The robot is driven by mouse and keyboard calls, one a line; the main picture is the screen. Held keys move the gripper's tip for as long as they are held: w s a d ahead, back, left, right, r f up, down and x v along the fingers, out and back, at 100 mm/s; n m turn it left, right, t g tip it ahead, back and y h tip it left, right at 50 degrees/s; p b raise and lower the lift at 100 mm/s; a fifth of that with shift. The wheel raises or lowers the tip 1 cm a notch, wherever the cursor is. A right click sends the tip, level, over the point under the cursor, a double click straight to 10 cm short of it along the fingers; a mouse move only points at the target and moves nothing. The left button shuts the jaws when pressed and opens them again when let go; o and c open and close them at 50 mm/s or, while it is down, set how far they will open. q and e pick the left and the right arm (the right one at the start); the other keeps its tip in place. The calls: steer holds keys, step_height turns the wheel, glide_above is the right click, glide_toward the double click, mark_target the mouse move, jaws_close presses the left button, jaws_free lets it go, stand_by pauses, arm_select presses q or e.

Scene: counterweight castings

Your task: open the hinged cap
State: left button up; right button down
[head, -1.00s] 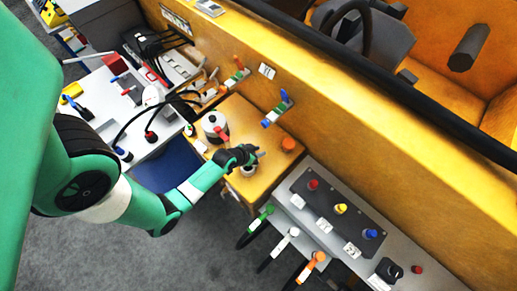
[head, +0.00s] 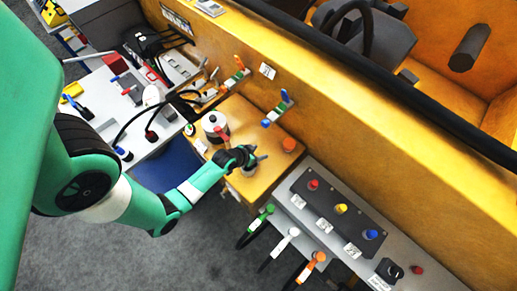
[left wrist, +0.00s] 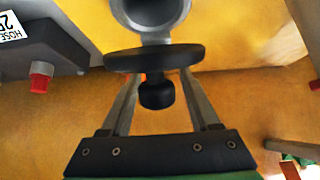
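In the left wrist view, a black cap (left wrist: 155,58) with a wide disc and a round knob lies across the lower edge of a grey tube mouth (left wrist: 150,14). The mouth's inside shows partly above the disc; I cannot tell how far the cap is swung. My left gripper (left wrist: 160,90) has its fingers apart, one on each side of the knob, with visible gaps. The fingertips are hidden behind the disc. In the head view my left gripper (head: 258,157) is over the grey fitting (head: 249,170) on the wooden top. My right gripper is not in view.
A control panel (head: 335,211) with coloured knobs stands to the right. A yellow wall (head: 330,110) runs behind. Coloured handles hang in front of the panel.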

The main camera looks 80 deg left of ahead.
arm_select(q)
steer(key=shift+r, duration=0.15)
steer(key=shift+s+r, duration=0.1)
steer(key=shift+r, duration=0.15)
steer(key=p+v, duration=0.2)
steer(key=v, duration=0.9)
steer(key=shift+s+d+f, duration=0.1)
steer(key=shift+s+f, duration=0.05)
